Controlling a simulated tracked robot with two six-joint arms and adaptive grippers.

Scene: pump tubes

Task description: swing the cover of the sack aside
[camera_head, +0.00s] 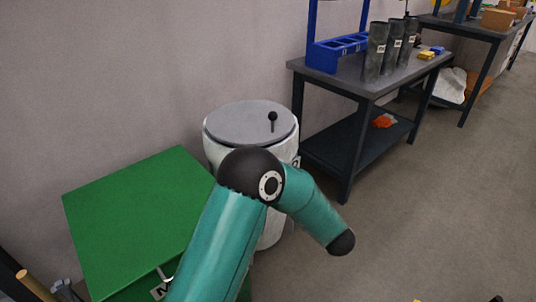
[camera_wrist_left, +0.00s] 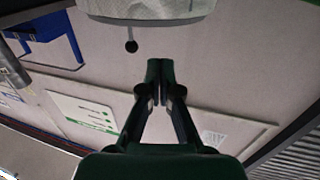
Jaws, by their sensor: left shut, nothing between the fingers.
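The sack (camera_head: 215,158) is a white, upright, round body beside the wall, partly hidden behind my teal arm. Its flat grey cover (camera_head: 235,120) lies over the top, with a black ball knob (camera_head: 272,117) on a short pin near the right side. In the left wrist view, which is upside down, the sack (camera_wrist_left: 145,8) shows at the top edge and the knob (camera_wrist_left: 131,46) sticks out from the cover. My left gripper (camera_wrist_left: 160,80) is shut and empty, apart from the knob. In the head view its fingers are not seen. My right gripper is in neither view.
A green box (camera_head: 130,215) stands left of the sack. A dark table (camera_head: 350,80) at the right bears a blue rack (camera_head: 325,58) and several black tubes (camera_head: 376,55). The floor (camera_head: 430,220) at the right is clear.

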